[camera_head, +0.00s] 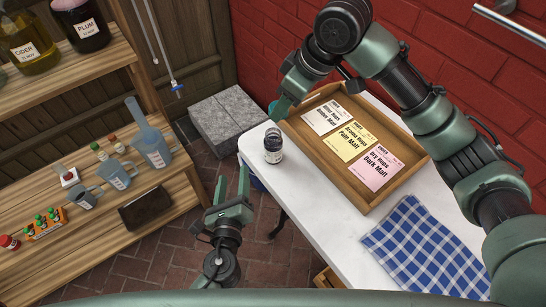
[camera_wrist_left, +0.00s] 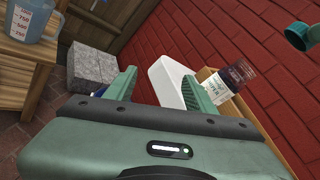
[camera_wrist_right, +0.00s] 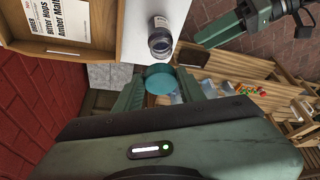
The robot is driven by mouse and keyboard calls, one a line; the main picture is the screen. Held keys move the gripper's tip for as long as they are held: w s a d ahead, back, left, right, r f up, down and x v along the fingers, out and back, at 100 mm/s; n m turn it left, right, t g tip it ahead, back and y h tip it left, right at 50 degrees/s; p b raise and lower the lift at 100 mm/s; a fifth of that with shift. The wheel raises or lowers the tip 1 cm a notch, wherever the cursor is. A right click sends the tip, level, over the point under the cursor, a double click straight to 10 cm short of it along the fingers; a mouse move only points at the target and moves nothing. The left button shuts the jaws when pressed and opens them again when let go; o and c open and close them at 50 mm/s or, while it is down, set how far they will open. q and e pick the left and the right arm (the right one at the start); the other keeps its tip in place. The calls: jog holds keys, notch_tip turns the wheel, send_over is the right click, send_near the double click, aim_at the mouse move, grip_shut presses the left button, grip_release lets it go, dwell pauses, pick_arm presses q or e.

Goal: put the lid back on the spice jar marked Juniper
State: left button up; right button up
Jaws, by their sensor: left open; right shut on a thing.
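The spice jar (camera_head: 273,146), small and glass with dark contents and a pale label, stands upright and lidless near the table's left edge. It also shows in the left wrist view (camera_wrist_left: 238,72), its label only partly legible, and in the right wrist view (camera_wrist_right: 160,36). My right gripper (camera_head: 280,107) is shut on a round teal lid (camera_wrist_right: 160,79), held above and apart from the jar on its far side. The lid shows at the upper right of the left wrist view (camera_wrist_left: 297,38). My left gripper (camera_head: 231,188) is open and empty, left of the table and jar.
A wooden tray (camera_head: 403,178) with several malt packets lies right of the jar on the white table (camera_head: 322,227). A blue checked cloth (camera_head: 425,248) lies nearer. Wooden shelves (camera_head: 165,201) with jugs and small bottles stand left. Grey blocks (camera_head: 226,116) stand behind the table's end.

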aim_at(273, 146)
jog(key=shift+w+a+f+n, duration=0.1)
jog(key=shift+a+f+n, duration=0.15)
jog(key=shift+a+n, duration=0.2)
pick_arm(q)
jog(key=d+r+m+h, duration=0.1)
jog(key=d+m, duration=0.1)
jog(key=m, duration=0.1)
jog(key=d+r+m+h, duration=0.1)
jog(key=d+m+h, duration=0.1)
jog(key=d+m, duration=0.1)
jog(key=d+r+m+t+h, duration=0.1)
jog(key=d+m, duration=0.2)
jog(key=shift+s+d+r+m, duration=0.1)
jog(key=shift+s+m, duration=0.2)
jog(key=shift+s, duration=0.05)
pick_arm(e)
jog(key=shift+a, duration=0.15)
pick_arm(q)
jog(key=x, duration=1.2)
jog(key=shift+r, duration=0.1)
grip_shut()
pick_arm(e)
jog(key=shift+f, duration=2.5)
